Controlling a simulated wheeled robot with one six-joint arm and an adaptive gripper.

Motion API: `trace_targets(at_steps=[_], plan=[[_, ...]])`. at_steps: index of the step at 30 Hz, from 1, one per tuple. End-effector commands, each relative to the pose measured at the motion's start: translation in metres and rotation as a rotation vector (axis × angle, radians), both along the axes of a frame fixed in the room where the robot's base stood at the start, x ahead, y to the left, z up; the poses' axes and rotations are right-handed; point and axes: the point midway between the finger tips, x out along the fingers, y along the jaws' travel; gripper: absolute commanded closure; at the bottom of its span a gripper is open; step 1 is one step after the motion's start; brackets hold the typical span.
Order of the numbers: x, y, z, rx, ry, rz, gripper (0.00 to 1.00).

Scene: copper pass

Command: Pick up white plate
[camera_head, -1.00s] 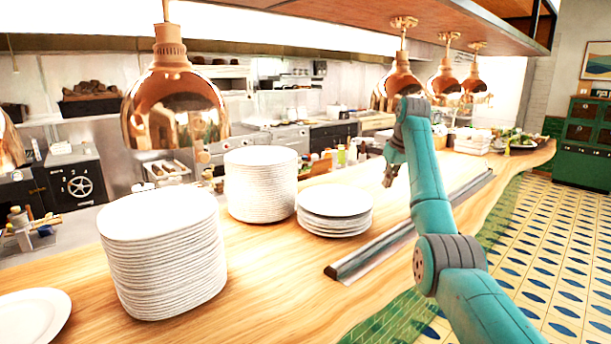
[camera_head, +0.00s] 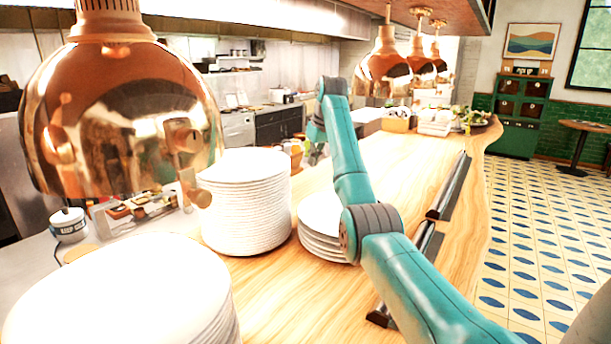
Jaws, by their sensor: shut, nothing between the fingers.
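White plates stand in stacks on the wooden counter. A tall stack (camera_head: 245,205) is left of centre. A short stack (camera_head: 318,238) stands just right of it, its right side hidden behind my arm. A large near stack (camera_head: 125,290) fills the lower left and is cut off by the picture edge. My gripper (camera_head: 312,155) hangs above the counter beyond the short stack, apart from the plates. It is small in the picture, shut and empty.
A copper heat lamp (camera_head: 125,110) hangs low over the near stack; more copper lamps (camera_head: 387,70) hang farther back. A dark metal rail (camera_head: 448,185) lies along the counter's right side. The wooden counter (camera_head: 415,150) beyond the short stack is largely clear.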

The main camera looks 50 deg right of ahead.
Motion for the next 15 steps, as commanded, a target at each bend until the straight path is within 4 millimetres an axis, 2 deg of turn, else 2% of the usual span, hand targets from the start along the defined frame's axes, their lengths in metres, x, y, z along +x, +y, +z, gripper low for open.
trace_targets(at_steps=[15], plan=[[0.024,-0.006,-0.073,0.002,0.002,0.002,1.0]])
